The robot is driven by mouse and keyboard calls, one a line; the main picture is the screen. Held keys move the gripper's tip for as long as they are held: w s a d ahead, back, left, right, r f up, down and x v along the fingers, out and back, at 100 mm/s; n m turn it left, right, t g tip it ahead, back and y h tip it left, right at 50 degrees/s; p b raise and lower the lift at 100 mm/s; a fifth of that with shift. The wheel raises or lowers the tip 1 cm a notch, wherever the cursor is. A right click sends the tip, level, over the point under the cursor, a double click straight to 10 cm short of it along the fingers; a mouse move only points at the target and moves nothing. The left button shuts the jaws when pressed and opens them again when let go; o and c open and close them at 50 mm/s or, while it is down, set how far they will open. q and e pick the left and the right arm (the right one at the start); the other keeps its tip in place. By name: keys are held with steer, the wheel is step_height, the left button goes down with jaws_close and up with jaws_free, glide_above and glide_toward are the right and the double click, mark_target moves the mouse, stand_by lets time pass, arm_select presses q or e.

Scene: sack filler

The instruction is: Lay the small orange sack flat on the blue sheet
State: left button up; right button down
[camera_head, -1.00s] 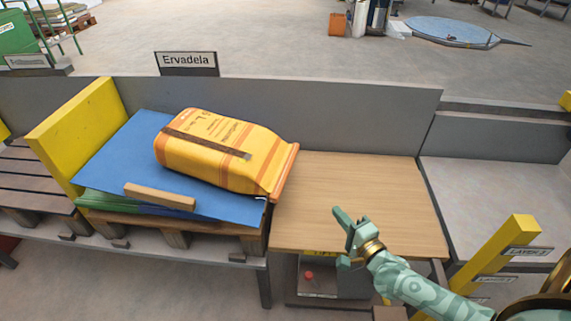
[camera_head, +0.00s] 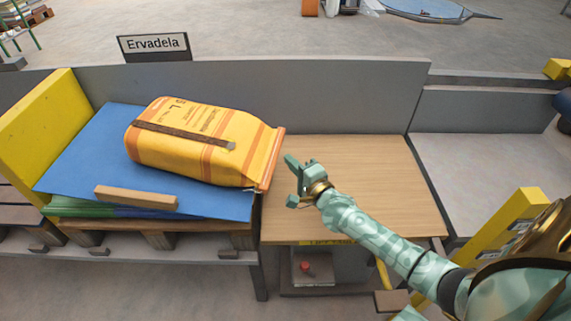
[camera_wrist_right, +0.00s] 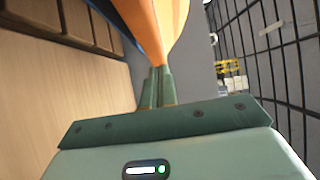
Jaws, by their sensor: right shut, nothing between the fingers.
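The orange sack (camera_head: 190,140) lies on its broad side on the blue sheet (camera_head: 75,160), with a brown strip across its top face. Its right end reaches the sheet's right edge, beside the wooden table. My right gripper (camera_head: 288,180) is over the left part of the table, just right of the sack's end, and apart from it in the head view. In the right wrist view its fingers (camera_wrist_right: 157,85) are together and empty, with the orange sack (camera_wrist_right: 155,25) beyond their tips. My left gripper is not in view.
A wooden bar (camera_head: 136,198) lies on the sheet's front edge. A yellow board (camera_head: 38,130) stands at the left of the stack. The wooden table top (camera_head: 370,175) is bare. A grey wall (camera_head: 330,95) runs behind, with an "Ervadela" sign (camera_head: 154,45).

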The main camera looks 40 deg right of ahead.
steer(key=shift+w+a, duration=0.5)
